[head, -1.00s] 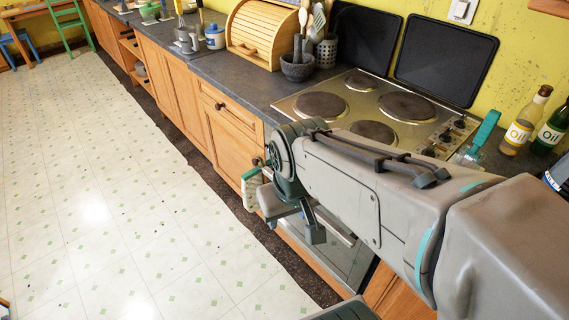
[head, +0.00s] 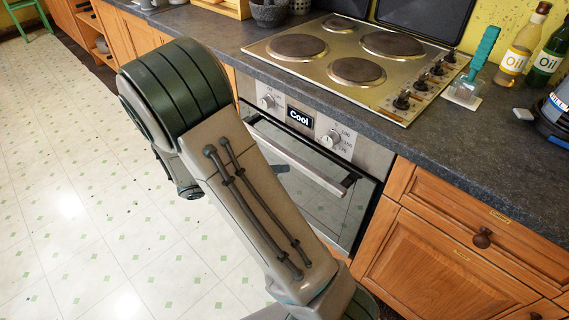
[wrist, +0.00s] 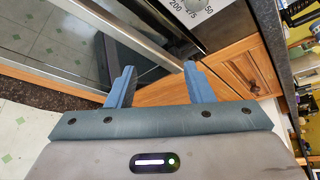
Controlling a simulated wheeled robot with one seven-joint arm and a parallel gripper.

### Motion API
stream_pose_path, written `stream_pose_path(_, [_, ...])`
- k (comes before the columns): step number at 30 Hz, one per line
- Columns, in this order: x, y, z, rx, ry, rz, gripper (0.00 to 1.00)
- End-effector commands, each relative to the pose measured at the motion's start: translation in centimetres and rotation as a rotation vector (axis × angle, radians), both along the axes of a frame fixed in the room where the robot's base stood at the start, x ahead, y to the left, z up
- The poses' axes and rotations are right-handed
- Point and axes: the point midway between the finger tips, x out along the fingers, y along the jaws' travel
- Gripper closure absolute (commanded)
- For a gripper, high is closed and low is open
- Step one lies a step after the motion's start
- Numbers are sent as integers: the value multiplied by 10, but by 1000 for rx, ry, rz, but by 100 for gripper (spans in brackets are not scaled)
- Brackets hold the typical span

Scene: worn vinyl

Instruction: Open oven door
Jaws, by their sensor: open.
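The oven (head: 312,130) is built in under the hob, with its dark glass door (head: 338,212) closed. A metal bar handle (head: 305,164) runs across the top of the door. In the wrist view the handle (wrist: 130,38) slants past beyond my fingers, with the door glass (wrist: 50,35) at upper left. My gripper (wrist: 159,80) is open with nothing held, its two blue fingers pointing toward the oven front near the handle's right end. I cannot tell whether the fingers touch it. In the head view my arm hides most of the gripper.
A wooden drawer and cupboard (head: 450,240) stand right of the oven. The hob (head: 350,60) and dark worktop (head: 480,140) lie above. Oil bottles (head: 522,45) stand at the back right. Pale vinyl floor (head: 80,200) is clear at left.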

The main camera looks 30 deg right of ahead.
Motion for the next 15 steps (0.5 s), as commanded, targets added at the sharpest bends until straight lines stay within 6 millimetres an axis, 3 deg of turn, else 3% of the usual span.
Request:
stream_pose_path(1, [12, 5, -25, -71, 102, 86, 53])
stream_pose_path(6, [45, 20, -62, -278, 378, 306, 53])
stream_pose_path(15, [69, 32, -85, -437, 566, 442, 53])
